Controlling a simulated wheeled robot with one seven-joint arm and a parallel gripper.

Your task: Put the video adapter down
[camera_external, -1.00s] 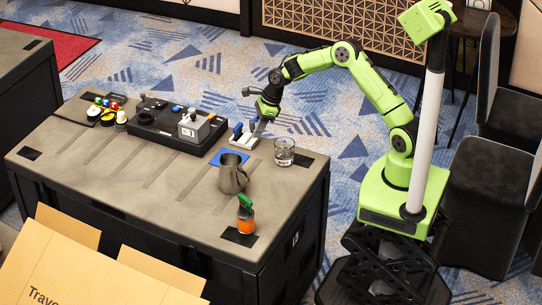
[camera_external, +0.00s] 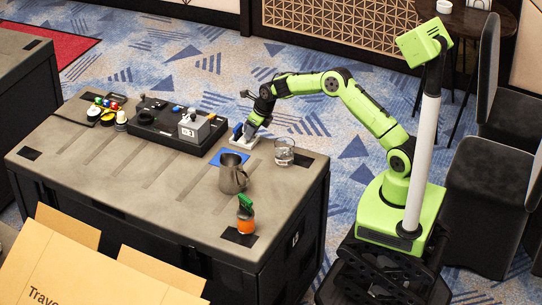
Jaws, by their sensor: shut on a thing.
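My gripper (camera_external: 247,134) is at the far right part of the grey table (camera_external: 150,190), low over a small white stand (camera_external: 243,144). It is shut on the video adapter, which is too small and too covered by the fingers to make out. A blue upright piece (camera_external: 237,129) shows just left of the fingers, at the stand. I cannot tell whether the held adapter touches the stand.
A glass of water (camera_external: 284,153) stands close to the right of my gripper. A black tray (camera_external: 165,130) with a grey box (camera_external: 194,130) lies left.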

